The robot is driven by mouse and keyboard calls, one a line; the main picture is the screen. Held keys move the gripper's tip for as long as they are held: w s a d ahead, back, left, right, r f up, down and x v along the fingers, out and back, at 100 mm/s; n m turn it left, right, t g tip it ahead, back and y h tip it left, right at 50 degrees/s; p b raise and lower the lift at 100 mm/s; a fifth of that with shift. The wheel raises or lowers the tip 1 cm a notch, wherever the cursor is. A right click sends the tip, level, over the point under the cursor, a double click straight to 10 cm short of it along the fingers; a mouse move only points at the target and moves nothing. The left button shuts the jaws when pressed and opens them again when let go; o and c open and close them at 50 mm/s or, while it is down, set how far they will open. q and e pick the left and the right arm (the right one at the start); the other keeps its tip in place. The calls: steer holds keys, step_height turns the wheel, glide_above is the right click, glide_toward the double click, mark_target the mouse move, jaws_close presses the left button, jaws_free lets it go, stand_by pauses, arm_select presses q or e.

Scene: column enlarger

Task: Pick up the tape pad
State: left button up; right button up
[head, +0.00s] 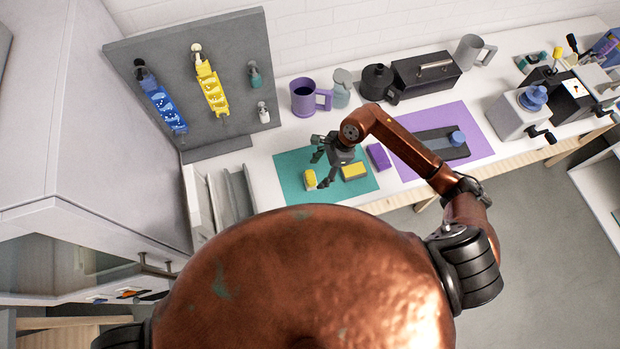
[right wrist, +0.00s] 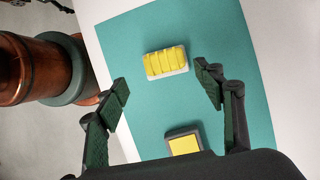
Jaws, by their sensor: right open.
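A yellow ribbed block with a pale base (right wrist: 166,62), which looks like the tape pad, lies on a teal mat (right wrist: 112,36). In the head view the block (head: 310,180) is near the mat's front left. A second yellow pad with a grey rim (right wrist: 184,142) lies nearer the palm in the wrist view; in the head view this pad (head: 354,171) is right of the block. My right gripper (head: 320,170) is open and empty above the mat. In the wrist view its fingers (right wrist: 162,78) are spread, with the ribbed block between and beyond the tips. My left gripper is not in view.
A purple block (head: 378,157) sits right of the teal mat, by a purple mat (head: 474,125) with a dark grey device. A purple mug (head: 304,97), bottle (head: 341,92) and dark box (head: 427,72) stand behind. A grey pegboard (head: 222,105) rises at left.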

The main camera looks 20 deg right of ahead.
mark_target(311, 176)
steer(key=a+f+p, duration=0.1)
steer(key=a+f, duration=0.1)
steer(key=f, duration=0.1)
steer(key=shift+w+a+f+p, duration=0.2)
steer(key=shift+w+a+p, duration=0.05)
steer(key=shift+w+p, duration=0.15)
steer(key=shift+a+f, duration=0.15)
steer(key=shift+f, duration=0.5)
steer(key=shift+c, duration=0.5)
steer(key=c, duration=1.2)
